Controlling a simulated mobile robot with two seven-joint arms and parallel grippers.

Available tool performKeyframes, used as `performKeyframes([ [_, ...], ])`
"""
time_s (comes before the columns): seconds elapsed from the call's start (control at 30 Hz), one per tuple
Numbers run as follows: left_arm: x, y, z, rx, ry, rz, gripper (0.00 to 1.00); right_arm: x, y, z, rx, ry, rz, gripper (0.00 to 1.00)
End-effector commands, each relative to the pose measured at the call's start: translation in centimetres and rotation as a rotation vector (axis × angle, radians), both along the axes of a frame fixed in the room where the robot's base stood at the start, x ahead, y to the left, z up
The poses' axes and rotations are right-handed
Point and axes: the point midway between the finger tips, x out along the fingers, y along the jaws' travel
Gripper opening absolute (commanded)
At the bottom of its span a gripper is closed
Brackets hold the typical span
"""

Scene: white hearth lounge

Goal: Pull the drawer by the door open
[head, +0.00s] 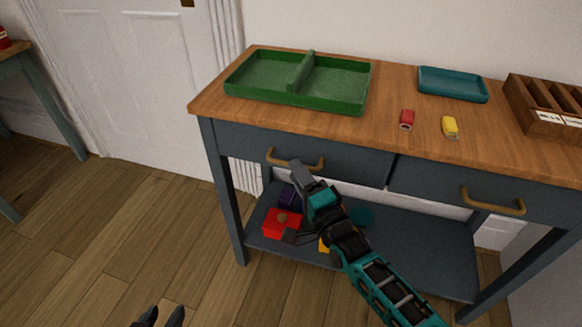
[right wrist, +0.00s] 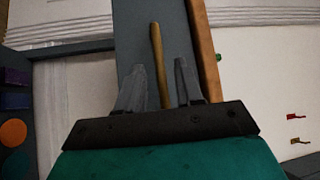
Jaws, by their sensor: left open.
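The drawer by the door is the left one of two, with a dark blue-grey front (head: 360,166) under the wooden top. It looks shut. Its brass bar handle (head: 278,160) is partly hidden by my right gripper (head: 298,168), which reaches in from the lower right. In the right wrist view the handle (right wrist: 156,50) runs between the two spread fingers of the right gripper (right wrist: 160,75), with gaps on both sides. My left gripper (head: 162,317) is low at the bottom edge, with its fingertips apart, empty and away from the table.
On the wooden top (head: 385,130) are a green divided tray (head: 300,101), a teal tray (head: 452,85), a red car (head: 407,120), a yellow car (head: 450,127) and a wooden rack (head: 545,105). The lower shelf (head: 420,255) holds a red box (head: 277,224). The floor left of the table is clear.

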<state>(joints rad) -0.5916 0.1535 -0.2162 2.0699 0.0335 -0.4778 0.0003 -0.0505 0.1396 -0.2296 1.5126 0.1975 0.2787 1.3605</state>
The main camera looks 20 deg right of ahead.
Motion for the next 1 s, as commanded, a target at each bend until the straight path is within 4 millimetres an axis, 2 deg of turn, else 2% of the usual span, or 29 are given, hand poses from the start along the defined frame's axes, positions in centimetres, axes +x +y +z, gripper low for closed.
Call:
performKeyframes([
  [0.1, -0.1, 0.0, -0.7, 0.0, 0.004, 0.0, 0.43, 1.9, 0.4, 0.1, -0.002, -0.001, 0.0, 0.36],
  [0.23, -0.2, 0.0, -1.0, 0.0, 0.007, 0.0, 0.43, 3.0, 0.6, 0.4, -0.001, 0.0, 0.0, 0.36],
  [0.6, -0.1, -0.1, -0.8, -0.002, 0.005, 0.001, 0.43, 3.4, 0.7, 0.5, -0.001, 0.001, 0.0, 0.36],
  [1.0, 0.1, -0.2, -0.6, -0.007, 0.002, 0.004, 0.43, 3.4, 0.7, 0.5, -0.002, 0.001, 0.001, 0.0],
])
